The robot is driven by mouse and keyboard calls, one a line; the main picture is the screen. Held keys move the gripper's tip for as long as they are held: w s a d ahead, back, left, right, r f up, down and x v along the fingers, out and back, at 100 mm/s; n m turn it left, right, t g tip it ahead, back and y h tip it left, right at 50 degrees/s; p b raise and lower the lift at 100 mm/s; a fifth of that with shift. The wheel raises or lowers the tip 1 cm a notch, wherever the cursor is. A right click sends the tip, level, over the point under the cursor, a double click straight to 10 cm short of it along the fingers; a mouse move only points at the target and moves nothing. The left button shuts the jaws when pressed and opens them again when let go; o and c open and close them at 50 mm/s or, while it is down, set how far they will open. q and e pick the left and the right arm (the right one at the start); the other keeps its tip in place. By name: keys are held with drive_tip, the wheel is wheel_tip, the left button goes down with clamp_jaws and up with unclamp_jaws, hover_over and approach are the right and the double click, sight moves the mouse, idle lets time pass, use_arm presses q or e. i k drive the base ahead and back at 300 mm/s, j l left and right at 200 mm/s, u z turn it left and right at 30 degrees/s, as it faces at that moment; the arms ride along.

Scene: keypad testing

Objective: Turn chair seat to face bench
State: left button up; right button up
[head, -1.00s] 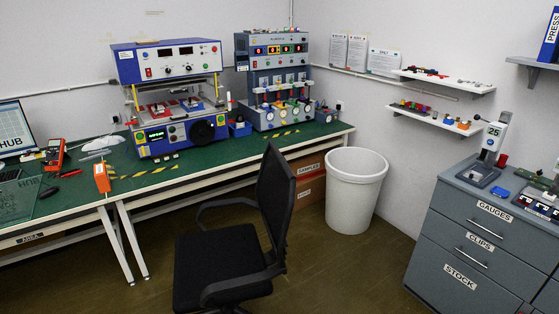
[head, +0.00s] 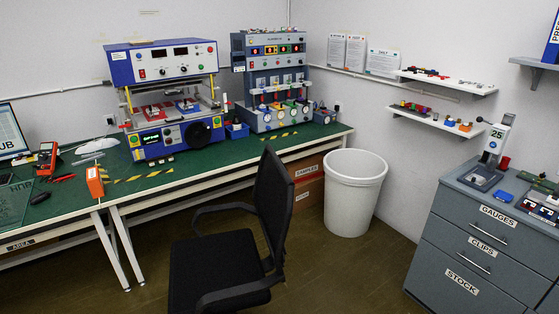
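A black office chair stands in the lower middle of the head view, with its seat (head: 212,272) low and its mesh backrest (head: 273,205) upright on the right side of the seat. The seat's open front points to the left in the picture, with an armrest on the far side and one on the near side. The chair's base is cut off by the bottom edge. The green-topped bench (head: 225,152) runs along the back wall behind the chair. Neither of my grippers is in view.
A white bin (head: 354,195) stands right of the chair, beside cardboard boxes (head: 309,180) under the bench. A grey drawer cabinet (head: 480,245) is at the right. Test machines (head: 170,95) stand on the bench. Brown floor is open left of the chair and between bin and cabinet.

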sight(224, 274)
drive_tip(key=i+j+z, duration=0.15)
drive_tip(key=i, duration=0.5)
drive_tip(key=i+j+z, duration=0.15)
drive_tip(key=i, duration=0.45)
